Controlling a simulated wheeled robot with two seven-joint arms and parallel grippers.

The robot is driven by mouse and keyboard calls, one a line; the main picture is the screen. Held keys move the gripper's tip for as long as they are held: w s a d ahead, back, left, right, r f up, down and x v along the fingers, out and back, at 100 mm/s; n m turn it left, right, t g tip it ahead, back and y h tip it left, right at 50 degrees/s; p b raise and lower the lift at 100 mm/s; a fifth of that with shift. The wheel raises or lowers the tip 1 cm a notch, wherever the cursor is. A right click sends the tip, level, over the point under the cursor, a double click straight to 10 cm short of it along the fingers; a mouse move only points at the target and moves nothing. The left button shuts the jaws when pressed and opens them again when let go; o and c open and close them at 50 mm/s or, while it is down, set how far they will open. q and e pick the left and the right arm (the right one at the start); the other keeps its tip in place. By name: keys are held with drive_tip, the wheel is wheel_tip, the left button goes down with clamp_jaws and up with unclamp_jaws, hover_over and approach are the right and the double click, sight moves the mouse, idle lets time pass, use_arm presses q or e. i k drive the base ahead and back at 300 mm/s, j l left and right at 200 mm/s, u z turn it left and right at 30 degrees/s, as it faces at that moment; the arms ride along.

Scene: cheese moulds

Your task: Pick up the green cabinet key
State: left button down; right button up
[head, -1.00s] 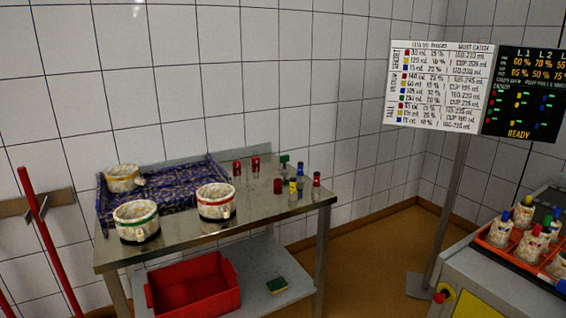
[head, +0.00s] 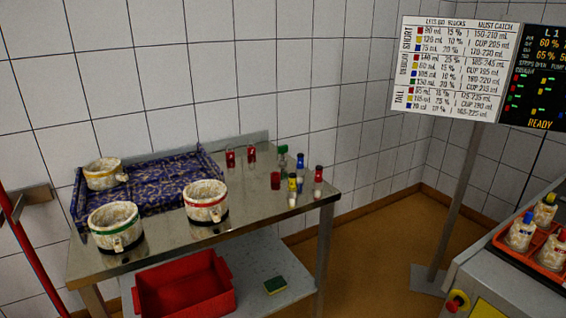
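I cannot make out a green cabinet key or a cabinet in the head view. A small green-topped piece (head: 283,150) stands at the back right of the steel table (head: 240,222), too small to identify. A white pot with a green band (head: 115,228) stands at the table's front left. Neither of my grippers is in view.
A red-banded pot (head: 206,202), a patterned blue mat (head: 150,195) with a yellow-banded pot (head: 102,173), and several colour-capped bottles share the table. A sign post (head: 455,205) and an orange tray (head: 510,250) stand right.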

sight(282, 150)
drive_tip(key=i+j+z, duration=0.15)
drive_tip(key=i+z, duration=0.2)
drive_tip(key=z, duration=0.15)
drive_tip(key=i+j+z, duration=0.25)
drive_tip(key=z, duration=0.25)
drive_tip(key=i, duration=0.05)
